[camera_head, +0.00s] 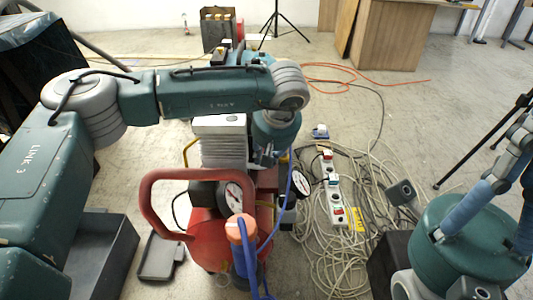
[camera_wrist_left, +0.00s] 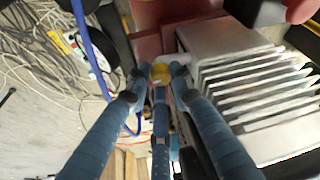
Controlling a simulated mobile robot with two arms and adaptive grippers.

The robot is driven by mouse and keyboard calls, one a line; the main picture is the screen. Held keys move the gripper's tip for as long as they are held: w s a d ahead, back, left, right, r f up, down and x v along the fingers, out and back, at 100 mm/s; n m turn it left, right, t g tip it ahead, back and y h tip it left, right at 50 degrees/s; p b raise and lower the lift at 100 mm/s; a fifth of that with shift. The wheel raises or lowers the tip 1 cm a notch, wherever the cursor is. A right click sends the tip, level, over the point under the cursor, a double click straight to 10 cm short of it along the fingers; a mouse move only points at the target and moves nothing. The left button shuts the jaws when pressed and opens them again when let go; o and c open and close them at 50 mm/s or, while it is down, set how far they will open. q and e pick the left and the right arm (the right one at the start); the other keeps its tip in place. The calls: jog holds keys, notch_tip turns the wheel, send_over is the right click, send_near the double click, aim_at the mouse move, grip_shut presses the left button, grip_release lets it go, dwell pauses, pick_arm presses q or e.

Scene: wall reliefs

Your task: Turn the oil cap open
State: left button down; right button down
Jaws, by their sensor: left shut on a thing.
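The yellow oil cap (camera_wrist_left: 161,74) sits at the side of the compressor's grey finned block (camera_wrist_left: 250,85) in the left wrist view. My left gripper (camera_wrist_left: 160,80) has its blue fingers closed around the cap. In the head view, my left arm reaches over the compressor and the left gripper (camera_head: 268,158) points down beside the finned block (camera_head: 224,145). The cap is hidden there. The red compressor (camera_head: 165,177) has a curved handle and pressure gauges. My right gripper (camera_head: 505,175) is at the right edge, away from the compressor, with its fingertips partly cut off.
A blue hose (camera_head: 283,205) runs beside the compressor. Tangled cables (camera_head: 320,250) and a white power strip (camera_head: 335,205) lie on the floor to the right. A grey bin (camera_head: 110,250) stands at lower left. A wooden cabinet (camera_head: 392,37) stands at the back.

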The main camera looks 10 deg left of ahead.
pick_arm(q)
jog(key=c, duration=1.6)
grip_release()
jog(key=shift+a, duration=0.15)
jog(key=shift+o, duration=0.2)
jog(key=v, duration=1.2)
